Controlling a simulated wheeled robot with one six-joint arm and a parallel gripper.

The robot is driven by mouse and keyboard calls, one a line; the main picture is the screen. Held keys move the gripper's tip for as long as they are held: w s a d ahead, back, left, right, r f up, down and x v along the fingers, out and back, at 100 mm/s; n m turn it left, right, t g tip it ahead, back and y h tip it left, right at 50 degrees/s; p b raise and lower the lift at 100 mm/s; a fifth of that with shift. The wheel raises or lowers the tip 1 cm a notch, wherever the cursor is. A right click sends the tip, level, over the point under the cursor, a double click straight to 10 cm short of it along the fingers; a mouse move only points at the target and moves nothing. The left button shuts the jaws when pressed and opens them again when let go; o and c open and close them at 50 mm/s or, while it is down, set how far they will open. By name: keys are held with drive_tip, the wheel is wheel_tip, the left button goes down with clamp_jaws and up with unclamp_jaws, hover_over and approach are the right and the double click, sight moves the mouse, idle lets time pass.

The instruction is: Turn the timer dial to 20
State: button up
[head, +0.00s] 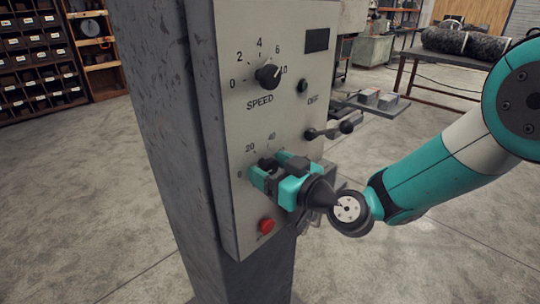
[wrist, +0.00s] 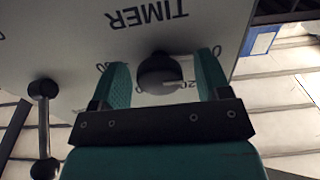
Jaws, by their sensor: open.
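The timer dial (head: 266,163) is a small dark knob low on the grey control panel (head: 235,125), mostly hidden by my gripper in the head view. My gripper (head: 268,168) is open, its two teal fingers around the dial. In the wrist view the dial (wrist: 158,74) sits between the fingertips (wrist: 164,75), with a gap showing on each side. The panel appears upside down there, with the word TIMER above the dial. A pale pointer mark on the dial points right, close to a partly covered 20 (wrist: 186,85).
The speed dial (head: 268,75) is above, with a small black knob (head: 302,86) to its right. A lever with ball ends (head: 330,130) juts out right of the timer. A red button (head: 266,226) is below my gripper. Open floor lies left of the pillar.

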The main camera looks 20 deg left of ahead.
drive_tip(key=shift+w+a, duration=0.1)
drive_tip(key=shift+a, duration=0.05)
drive_tip(key=shift+c, duration=0.2)
drive_tip(key=c, duration=0.9)
drive_tip(key=shift+m, duration=0.3)
drive_tip(key=m+b, duration=0.2)
drive_tip(key=m, duration=0.2)
drive_tip(key=shift+f+m+b, duration=0.1)
drive_tip(key=shift+m+b, duration=0.2)
drive_tip(key=shift+b, duration=0.1)
drive_tip(key=m, duration=0.3)
drive_tip(key=shift+b, duration=0.3)
drive_tip(key=shift+m, duration=1.8)
